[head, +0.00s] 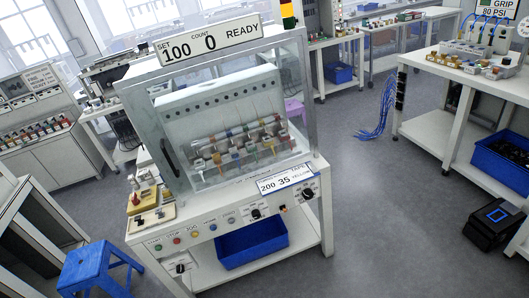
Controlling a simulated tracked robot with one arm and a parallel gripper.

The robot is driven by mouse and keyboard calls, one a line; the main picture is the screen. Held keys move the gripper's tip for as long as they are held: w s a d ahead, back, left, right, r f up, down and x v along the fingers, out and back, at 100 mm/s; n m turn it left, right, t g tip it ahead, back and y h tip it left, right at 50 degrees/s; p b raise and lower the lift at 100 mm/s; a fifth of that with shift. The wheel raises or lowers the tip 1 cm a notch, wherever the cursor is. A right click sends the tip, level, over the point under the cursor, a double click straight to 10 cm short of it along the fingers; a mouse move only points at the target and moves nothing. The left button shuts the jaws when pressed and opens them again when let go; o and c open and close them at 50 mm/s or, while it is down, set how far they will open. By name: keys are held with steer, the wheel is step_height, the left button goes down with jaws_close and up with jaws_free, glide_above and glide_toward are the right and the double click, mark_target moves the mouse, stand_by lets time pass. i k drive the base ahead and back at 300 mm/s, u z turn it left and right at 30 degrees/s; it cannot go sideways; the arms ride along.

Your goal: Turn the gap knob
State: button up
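A white machine with a clear hood stands at the centre, and its sloping front panel (215,231) faces me. Three black knobs show on it: one at the panel's right end (308,194), one near the panel's middle right (255,214), and one low at the left (181,268). Their labels are too small to read, so I cannot tell which is the gap knob. My gripper is not in view.
Coloured buttons (177,241) line the panel's left half. A sign (209,43) on top reads 100, 0, READY. A blue bin (252,243) sits on the lower shelf. A blue stool (98,268) stands at left front. Open floor (375,225) lies right of the machine.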

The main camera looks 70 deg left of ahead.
mark_target(307, 193)
steer(key=u, duration=1.35)
steer(key=i, duration=1.05)
